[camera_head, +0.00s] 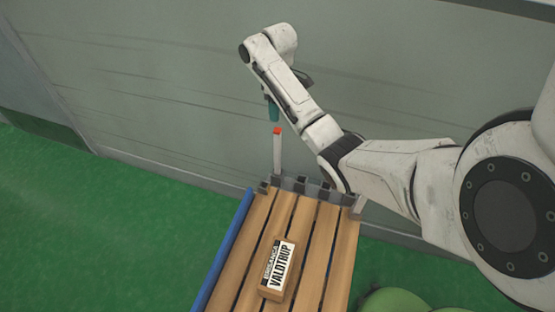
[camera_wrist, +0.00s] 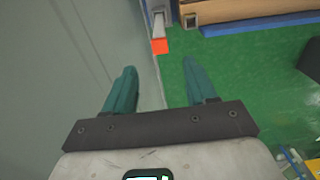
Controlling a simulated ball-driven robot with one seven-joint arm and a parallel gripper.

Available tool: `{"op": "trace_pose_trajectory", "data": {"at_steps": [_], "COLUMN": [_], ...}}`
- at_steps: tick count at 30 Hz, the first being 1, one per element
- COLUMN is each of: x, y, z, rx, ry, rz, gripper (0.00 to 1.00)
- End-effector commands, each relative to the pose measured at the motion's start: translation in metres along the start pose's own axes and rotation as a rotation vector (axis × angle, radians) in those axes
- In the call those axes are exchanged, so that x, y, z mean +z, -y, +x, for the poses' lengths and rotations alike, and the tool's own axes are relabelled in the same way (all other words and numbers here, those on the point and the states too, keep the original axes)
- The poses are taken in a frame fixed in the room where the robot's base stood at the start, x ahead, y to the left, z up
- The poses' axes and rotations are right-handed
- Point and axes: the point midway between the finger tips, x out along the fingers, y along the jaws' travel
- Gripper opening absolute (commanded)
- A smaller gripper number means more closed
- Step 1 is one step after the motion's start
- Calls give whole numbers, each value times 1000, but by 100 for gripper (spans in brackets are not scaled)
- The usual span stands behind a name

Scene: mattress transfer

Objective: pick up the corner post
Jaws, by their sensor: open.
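The corner post (camera_head: 277,155) is a thin upright pale post with an orange-red top, at the far left corner of the slatted wooden frame. In the wrist view the post (camera_wrist: 159,46) shows its orange top ahead of my fingers, between their lines and apart from them. My gripper (camera_head: 272,110) has teal fingers and hangs just above the post's top in the head view. In the wrist view my gripper (camera_wrist: 162,90) is open, with nothing between the fingers. The post's lower end is partly hidden by the grey end brackets.
A grey-green wall (camera_head: 150,100) stands close behind the post. Green floor (camera_head: 90,220) is clear at left.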

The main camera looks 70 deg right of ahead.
Motion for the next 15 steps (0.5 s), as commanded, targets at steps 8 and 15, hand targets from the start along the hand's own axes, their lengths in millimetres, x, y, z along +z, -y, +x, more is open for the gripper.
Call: {"op": "trace_pose_trajectory", "data": {"at_steps": [8,15], "x": [2,2], "y": [-3,-2], "z": [38,56], "rx": [-1,0], "ry": [5,4], "rz": [2,1], "gripper": [56,56]}}
